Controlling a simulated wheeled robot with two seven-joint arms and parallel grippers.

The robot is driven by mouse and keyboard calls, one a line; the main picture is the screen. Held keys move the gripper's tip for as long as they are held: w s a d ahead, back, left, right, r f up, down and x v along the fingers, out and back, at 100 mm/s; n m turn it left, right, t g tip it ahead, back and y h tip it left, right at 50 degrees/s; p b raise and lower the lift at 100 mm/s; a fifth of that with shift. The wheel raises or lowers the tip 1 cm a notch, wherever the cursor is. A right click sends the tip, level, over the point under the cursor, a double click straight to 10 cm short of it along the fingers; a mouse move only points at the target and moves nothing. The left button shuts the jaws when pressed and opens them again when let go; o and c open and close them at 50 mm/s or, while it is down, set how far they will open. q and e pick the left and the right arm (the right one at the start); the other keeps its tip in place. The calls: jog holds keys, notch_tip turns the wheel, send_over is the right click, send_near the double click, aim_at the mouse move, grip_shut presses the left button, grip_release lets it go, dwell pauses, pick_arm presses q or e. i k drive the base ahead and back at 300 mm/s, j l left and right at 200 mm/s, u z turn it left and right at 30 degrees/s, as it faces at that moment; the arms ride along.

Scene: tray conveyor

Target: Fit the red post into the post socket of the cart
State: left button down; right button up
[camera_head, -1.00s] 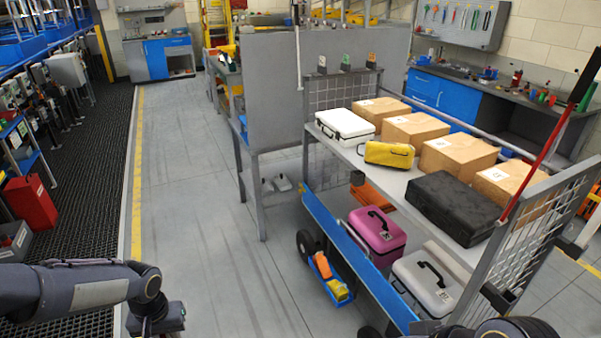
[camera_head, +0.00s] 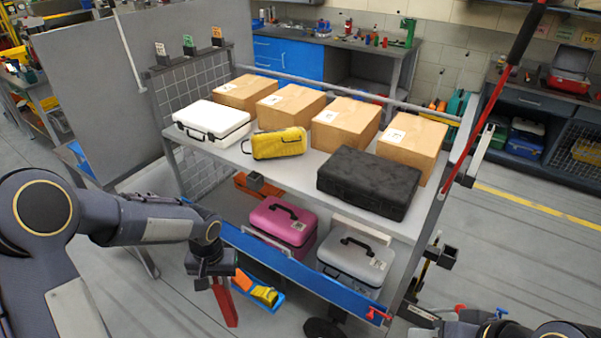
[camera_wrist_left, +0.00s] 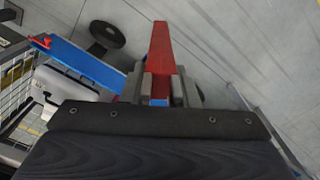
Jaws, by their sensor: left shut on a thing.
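My left gripper (camera_head: 216,282) is shut on the red post (camera_head: 225,304), which hangs down from it, slightly tilted, in front of the cart's blue side rail. In the left wrist view the red post (camera_wrist_left: 161,45) sticks out from between the gripper's fingers (camera_wrist_left: 161,78). The cart (camera_head: 401,224) stands to the right of the gripper, and the post is apart from it. A dark box-like bracket (camera_head: 441,257) sits at the cart's right end; I cannot tell whether it is the post socket. My right gripper is out of view; only part of that arm shows at the bottom right.
The cart's top carries cardboard boxes, a white case (camera_head: 212,120), a yellow case (camera_head: 279,143) and a black case (camera_head: 368,182). A pink case (camera_head: 281,222) and a grey case (camera_head: 355,258) sit below. A red bar (camera_head: 490,110) rises at the right end. A grey panel (camera_head: 100,90) stands behind left.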

aim_at(297, 175)
jog(key=i+j+z, duration=0.2)
jog(key=z, duration=0.2)
jog(key=i+j+z, duration=0.2)
jog(key=j+z, duration=0.25)
jog(key=l, duration=0.15)
